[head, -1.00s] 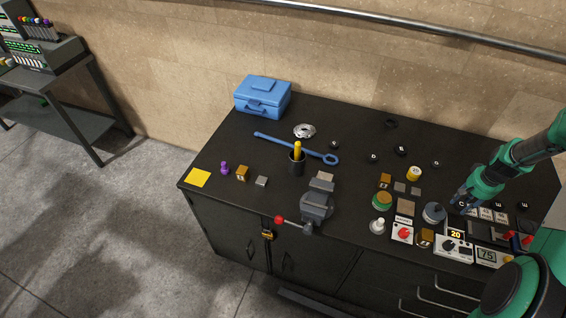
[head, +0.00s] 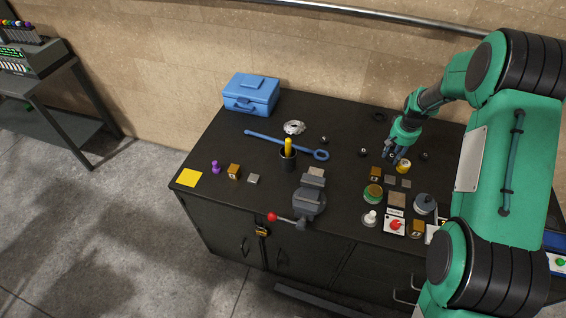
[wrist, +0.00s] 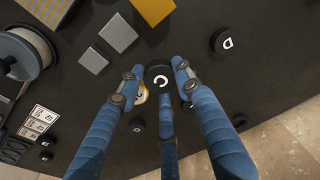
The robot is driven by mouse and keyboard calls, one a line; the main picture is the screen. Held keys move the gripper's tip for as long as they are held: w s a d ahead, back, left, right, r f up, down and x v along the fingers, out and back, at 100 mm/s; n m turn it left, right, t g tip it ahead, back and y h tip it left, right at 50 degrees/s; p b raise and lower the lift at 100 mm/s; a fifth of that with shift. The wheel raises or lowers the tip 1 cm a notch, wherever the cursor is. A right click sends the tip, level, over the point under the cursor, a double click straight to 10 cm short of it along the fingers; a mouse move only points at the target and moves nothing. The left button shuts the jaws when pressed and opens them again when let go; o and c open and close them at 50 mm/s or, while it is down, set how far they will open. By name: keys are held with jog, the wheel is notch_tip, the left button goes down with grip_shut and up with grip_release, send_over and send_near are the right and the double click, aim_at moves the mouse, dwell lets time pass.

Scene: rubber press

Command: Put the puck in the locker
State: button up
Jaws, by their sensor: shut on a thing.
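My gripper (head: 393,153), with blue fingers, is shut on a black puck (wrist: 159,79) marked C. In the wrist view the puck sits between the fingertips; in the head view it is small and partly hidden. The gripper is over the back right of the black bench, beside a yellow-topped roll. Another black puck (wrist: 224,41), marked D, is apart from the fingers. Under the bench top are dark cabinet doors (head: 233,240), shut, with a brass padlock (head: 262,231) at the front. I cannot tell whether this cabinet is the locker.
A vise (head: 309,199) with a red-knobbed handle stands at the front edge. Blocks, spools and switches crowd the right front. A yellow square (head: 189,178) lies at the left corner.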

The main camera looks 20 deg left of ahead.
jog(key=a, duration=0.7)
jog(key=w+a+n, duration=0.1)
jog(key=a, duration=0.6)
jog(key=w+a+r+n, duration=0.1)
jog(key=a, duration=0.6)
jog(key=shift+w+a, duration=0.2)
jog(key=shift+w, duration=0.05)
notch_tip(320, 180, up, 3)
jog(key=n+p, duration=0.2)
jog(key=n, duration=0.3)
send_over(217, 160)
jog(key=shift+d+f+y, duration=0.1)
jog(key=shift+y, duration=0.2)
jog(key=shift+f, duration=3.1)
jog(key=shift+f, duration=1.9)
